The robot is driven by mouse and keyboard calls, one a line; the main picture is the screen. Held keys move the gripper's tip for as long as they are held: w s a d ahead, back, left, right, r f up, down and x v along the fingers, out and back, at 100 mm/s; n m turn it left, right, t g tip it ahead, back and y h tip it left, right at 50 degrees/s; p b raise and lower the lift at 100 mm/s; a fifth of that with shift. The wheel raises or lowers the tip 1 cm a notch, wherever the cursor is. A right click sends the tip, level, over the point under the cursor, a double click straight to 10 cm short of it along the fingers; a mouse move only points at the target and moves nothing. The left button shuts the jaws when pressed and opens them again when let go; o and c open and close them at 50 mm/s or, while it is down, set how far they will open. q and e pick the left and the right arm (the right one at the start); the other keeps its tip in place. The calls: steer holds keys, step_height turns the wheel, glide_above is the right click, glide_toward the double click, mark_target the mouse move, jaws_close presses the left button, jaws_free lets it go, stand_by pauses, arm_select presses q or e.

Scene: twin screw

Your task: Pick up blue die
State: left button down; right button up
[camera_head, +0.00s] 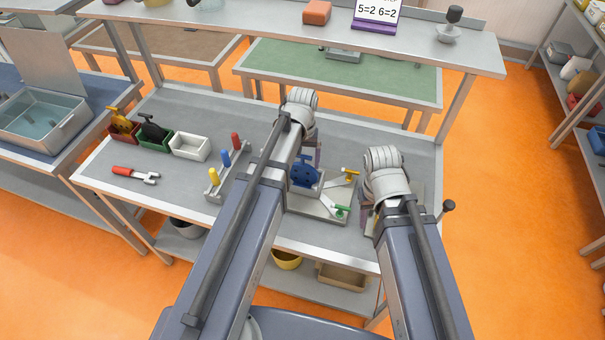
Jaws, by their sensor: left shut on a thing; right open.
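The blue die (305,174) is a blue disc with holes, standing upright above a grey base plate (316,207) on the workbench. My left gripper (317,156) is at the die, shut on it; my own arm and wrist hide most of the fingers and the die's left edge. I cannot tell whether the die touches the plate. My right gripper (367,212) is open at the right end of the plate, largely hidden by its wrist, apart from the die.
The plate carries a yellow-handled part (351,174) and a green-handled part (341,211). Left are a rack of coloured handles (226,159), a red-handled tool (135,173), a red bin (123,136), a green bin (155,144) and an empty white bin (190,148). A shelf (285,28) spans behind.

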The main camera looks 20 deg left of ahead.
stand_by(0.3)
arm_select(q)
steer(key=shift+s+r, duration=0.1)
steer(key=shift+r, duration=0.05)
steer(key=shift+r+p, duration=0.45)
steer(key=shift+p, duration=0.25)
step_height(320, 180, up, 9)
steer(key=p, duration=0.8)
steer(key=shift+p, duration=0.4)
steer(key=shift+f, duration=0.2)
